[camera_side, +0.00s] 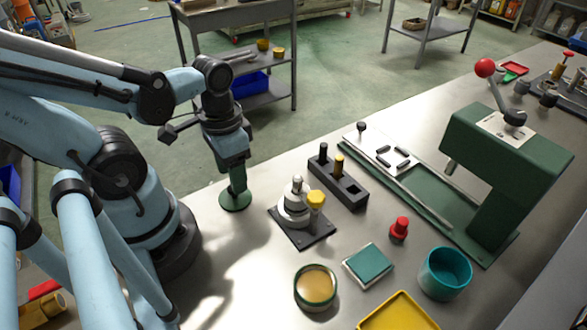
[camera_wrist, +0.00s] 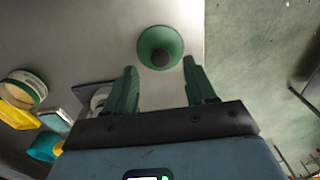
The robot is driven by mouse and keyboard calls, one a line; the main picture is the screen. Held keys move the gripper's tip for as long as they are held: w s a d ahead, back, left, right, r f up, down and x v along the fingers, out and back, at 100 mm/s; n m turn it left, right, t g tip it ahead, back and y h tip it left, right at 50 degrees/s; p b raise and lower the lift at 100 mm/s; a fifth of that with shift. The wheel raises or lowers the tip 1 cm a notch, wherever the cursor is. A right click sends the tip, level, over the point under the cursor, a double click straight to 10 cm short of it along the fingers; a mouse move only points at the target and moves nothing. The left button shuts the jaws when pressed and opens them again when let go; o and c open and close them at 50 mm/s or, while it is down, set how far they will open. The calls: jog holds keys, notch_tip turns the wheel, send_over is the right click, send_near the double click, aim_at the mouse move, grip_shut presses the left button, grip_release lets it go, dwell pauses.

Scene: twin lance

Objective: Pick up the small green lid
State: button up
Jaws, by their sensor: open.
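The small green lid (camera_side: 234,203) lies on the grey bench near its edge, left of the grey stack of discs. In the wrist view the lid (camera_wrist: 160,40) is a round green cone with a dark knob, just beyond the fingertips and roughly centred between them. My gripper (camera_side: 237,182) points down over the lid; its green fingers partly hide the lid in the side view. In the wrist view my gripper (camera_wrist: 160,68) has its two fingers spread with nothing between them. Whether the fingers touch the lid cannot be told.
Right of the lid stands a grey disc stack (camera_side: 293,215) with a yellow knob.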

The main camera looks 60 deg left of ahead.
jog(key=shift+s+f, duration=0.1)
jog(key=shift+f, duration=1.45)
grip_shut()
